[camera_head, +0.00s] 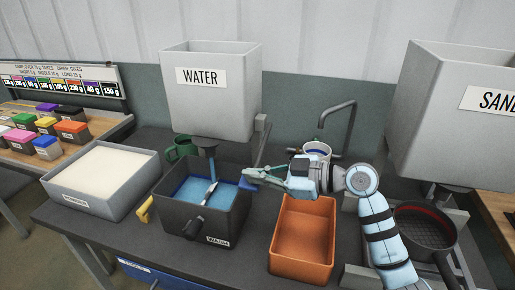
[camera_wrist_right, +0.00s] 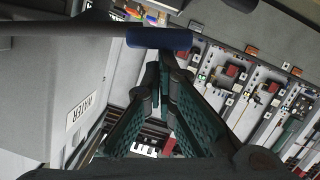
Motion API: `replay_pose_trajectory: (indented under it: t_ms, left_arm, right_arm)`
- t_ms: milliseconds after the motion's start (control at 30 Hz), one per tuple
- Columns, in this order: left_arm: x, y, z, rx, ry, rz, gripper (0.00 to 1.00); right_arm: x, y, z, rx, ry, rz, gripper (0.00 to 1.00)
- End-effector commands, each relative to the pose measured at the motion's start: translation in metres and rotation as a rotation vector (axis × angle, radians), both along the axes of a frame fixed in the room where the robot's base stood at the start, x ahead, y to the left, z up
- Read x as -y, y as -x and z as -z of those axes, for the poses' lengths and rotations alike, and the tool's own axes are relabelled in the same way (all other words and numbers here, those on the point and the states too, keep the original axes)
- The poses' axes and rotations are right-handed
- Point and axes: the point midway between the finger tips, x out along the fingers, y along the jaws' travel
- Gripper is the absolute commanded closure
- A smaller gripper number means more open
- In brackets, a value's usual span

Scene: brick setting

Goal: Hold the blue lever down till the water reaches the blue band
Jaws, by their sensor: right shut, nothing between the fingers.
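The blue lever's grip (camera_head: 248,184) is beside the right rim of the dark WASH bin (camera_head: 222,226). In the right wrist view the blue grip (camera_wrist_right: 160,40) sits on a grey rod. My right gripper (camera_head: 261,172) is shut and empty, its fingertips at the lever; whether they touch it is unclear. Its fingers (camera_wrist_right: 166,66) also show shut in the wrist view. A blue stream (camera_head: 212,166) falls from the WATER hopper (camera_head: 210,105) into the bin, where blue water (camera_head: 226,195) stands. A darker blue strip (camera_head: 193,165) shows on the inner back wall. My left gripper is out of view.
An orange tray (camera_head: 304,238) stands to the right, a white-filled tray (camera_head: 104,178) to the left.

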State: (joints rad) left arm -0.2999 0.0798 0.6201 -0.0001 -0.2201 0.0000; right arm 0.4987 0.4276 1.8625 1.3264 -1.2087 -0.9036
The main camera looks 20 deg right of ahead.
Motion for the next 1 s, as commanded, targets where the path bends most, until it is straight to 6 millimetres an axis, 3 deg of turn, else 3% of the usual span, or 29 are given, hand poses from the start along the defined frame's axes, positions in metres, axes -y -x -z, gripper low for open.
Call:
replay_pose_trajectory:
  t_ms: [467, 733, 800, 1000]
  left_arm:
    - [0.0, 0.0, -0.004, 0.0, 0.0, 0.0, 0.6]
    - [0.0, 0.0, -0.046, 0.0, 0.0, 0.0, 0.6]
    - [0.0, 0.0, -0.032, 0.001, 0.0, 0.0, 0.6]
    - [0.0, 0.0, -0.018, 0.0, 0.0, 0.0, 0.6]
  right_arm:
    - [0.001, 0.0, 0.0, -0.008, 0.007, 0.003, 1.0]
    - [-0.006, 0.011, -0.049, 0.002, 0.008, 0.0, 1.0]
    - [0.011, 0.021, -0.043, 0.002, 0.015, 0.004, 1.0]
    - [0.049, 0.05, -0.051, 0.001, 0.013, 0.006, 1.0]
